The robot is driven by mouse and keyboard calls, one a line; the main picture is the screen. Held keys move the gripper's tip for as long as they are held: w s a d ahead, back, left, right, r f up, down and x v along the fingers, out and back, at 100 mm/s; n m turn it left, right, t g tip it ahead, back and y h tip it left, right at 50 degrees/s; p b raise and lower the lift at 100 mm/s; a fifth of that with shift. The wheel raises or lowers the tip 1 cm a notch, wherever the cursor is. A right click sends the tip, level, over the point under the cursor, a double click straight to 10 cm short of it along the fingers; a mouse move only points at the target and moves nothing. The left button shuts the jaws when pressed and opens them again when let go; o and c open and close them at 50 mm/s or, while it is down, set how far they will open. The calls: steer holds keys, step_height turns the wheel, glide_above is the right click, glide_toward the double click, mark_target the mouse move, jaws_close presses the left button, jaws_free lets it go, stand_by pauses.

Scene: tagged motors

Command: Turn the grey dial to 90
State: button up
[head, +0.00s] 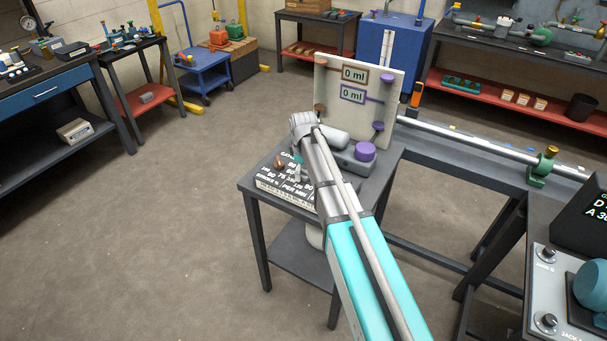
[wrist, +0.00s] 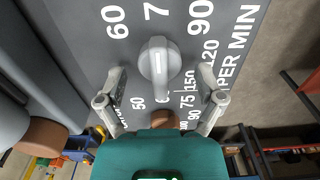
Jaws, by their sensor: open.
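The grey dial (wrist: 158,60) shows in the wrist view on a grey panel (wrist: 85,50) with white numbers around it. Its raised grip bar has a pale line and lies roughly up and down in that picture. A white 90 is at the dial's upper right, a 60 at its upper left. My gripper (wrist: 161,84) is open, with one finger on each side of the dial and gaps between. In the head view my gripper (head: 298,172) hangs over the lettered panel (head: 285,190) on the small table; I cannot make out the grey dial there.
A copper-brown knob (wrist: 165,119) sits close below the dial in the wrist view. In the head view a purple knob (head: 365,151) and an upright board (head: 385,85) with two "0 ml" labels stand behind my arm. Open floor (head: 150,230) lies left of the table.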

steer(key=c, duration=1.2)
steer(key=shift+o, duration=0.2)
steer(key=shift+m, duration=0.4)
steer(key=m, duration=0.3)
steer(key=shift+d, duration=0.1)
steer(key=shift+d+m, duration=0.1)
steer(key=shift+m, duration=2.4)
